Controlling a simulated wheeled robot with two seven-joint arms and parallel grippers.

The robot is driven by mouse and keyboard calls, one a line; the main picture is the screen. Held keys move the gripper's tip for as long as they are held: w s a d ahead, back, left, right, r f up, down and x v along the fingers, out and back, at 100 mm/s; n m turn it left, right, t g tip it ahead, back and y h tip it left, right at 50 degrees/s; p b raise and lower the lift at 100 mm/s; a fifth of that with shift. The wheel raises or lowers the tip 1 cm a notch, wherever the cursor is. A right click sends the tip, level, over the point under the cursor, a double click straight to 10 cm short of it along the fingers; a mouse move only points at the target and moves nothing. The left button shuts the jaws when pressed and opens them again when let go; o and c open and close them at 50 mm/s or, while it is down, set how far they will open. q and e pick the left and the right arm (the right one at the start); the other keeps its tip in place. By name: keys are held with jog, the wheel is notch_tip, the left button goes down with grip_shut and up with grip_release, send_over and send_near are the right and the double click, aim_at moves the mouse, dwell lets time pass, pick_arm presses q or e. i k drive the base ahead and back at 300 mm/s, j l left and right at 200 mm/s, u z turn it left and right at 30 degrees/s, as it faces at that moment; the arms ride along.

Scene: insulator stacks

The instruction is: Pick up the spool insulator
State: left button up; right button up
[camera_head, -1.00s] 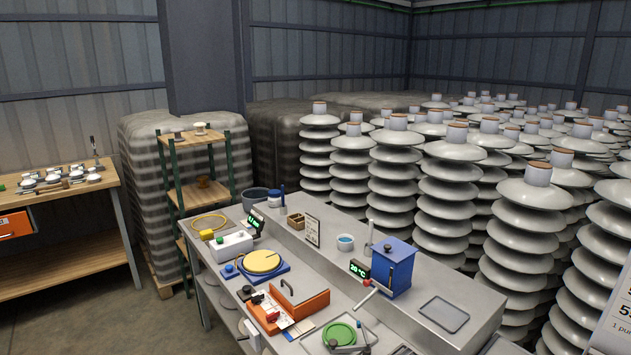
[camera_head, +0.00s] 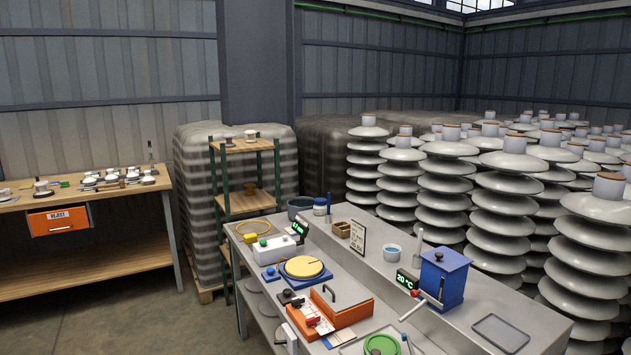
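I cannot single out the spool insulator for certain at this distance. Several small white insulator pieces (camera_head: 110,178) lie on the wooden workbench at the left. One white piece with a dark base (camera_head: 42,188) stands apart from them, further left on the bench. A small white piece (camera_head: 250,134) also sits on top of the shelf rack in the middle. Neither of my grippers shows in the head view.
The wooden workbench (camera_head: 90,270) has an orange drawer (camera_head: 58,220). A shelf rack (camera_head: 245,205) and wrapped pallets (camera_head: 190,160) stand behind. A grey metal table (camera_head: 375,240) with instruments fills the front middle. Tall insulator stacks (camera_head: 440,190) crowd the right. Floor (camera_head: 150,325) is free at lower left.

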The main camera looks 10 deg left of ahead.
aim_at(227, 137)
jog(key=z, duration=0.3)
jog(key=i+j+z, duration=0.25)
jog(key=j+z, duration=0.3)
jog(key=i+j+z, duration=0.1)
jog(key=j+z, duration=0.15)
jog(key=j, duration=0.2)
